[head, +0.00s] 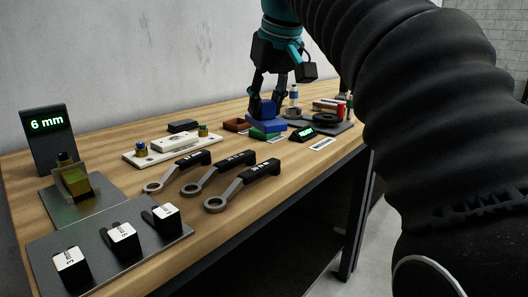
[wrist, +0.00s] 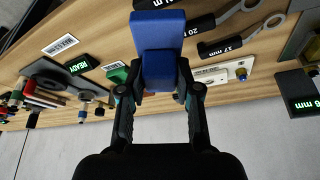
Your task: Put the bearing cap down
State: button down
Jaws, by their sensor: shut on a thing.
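The bearing cap appears to be the blue, stepped block (head: 266,124) between my fingers in the head view. In the wrist view the blue block (wrist: 158,38) fills the space between and beyond the fingertips. My gripper (head: 264,106) points down at the bench and is shut on it; the two fingers (wrist: 160,92) sit on either side of the block. A green piece (head: 268,134) shows just below the blue block in the head view. I cannot tell whether the block touches it or the bench.
Ring spanners (head: 240,186) lie in front on the wooden bench (head: 130,190). A white plate with fittings (head: 160,150) and a brown tray (head: 237,125) lie left of my gripper. A dark mat with parts (head: 325,127) and a small green-lit display (head: 302,133) are right.

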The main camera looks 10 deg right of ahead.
jog(key=w+f, duration=0.2)
jog(key=w, duration=0.1)
jog(key=w+d+f, duration=0.1)
jog(key=w+f, duration=0.1)
jog(key=w, duration=0.2)
jog(key=w+d+f, duration=0.1)
jog(key=w+f, duration=0.2)
jog(key=w, duration=0.1)
jog(key=shift+d, duration=0.15)
jog(key=shift+f+b, duration=0.8)
jog(key=shift+f, duration=1.15)
jog(key=shift+f, duration=0.15)
jog(key=c, duration=0.8)
grip_release()
jog(key=shift+s+r, duration=0.1)
jog(key=shift+r, duration=0.4)
jog(key=p+v, duration=0.3)
jog(key=v, duration=0.8)
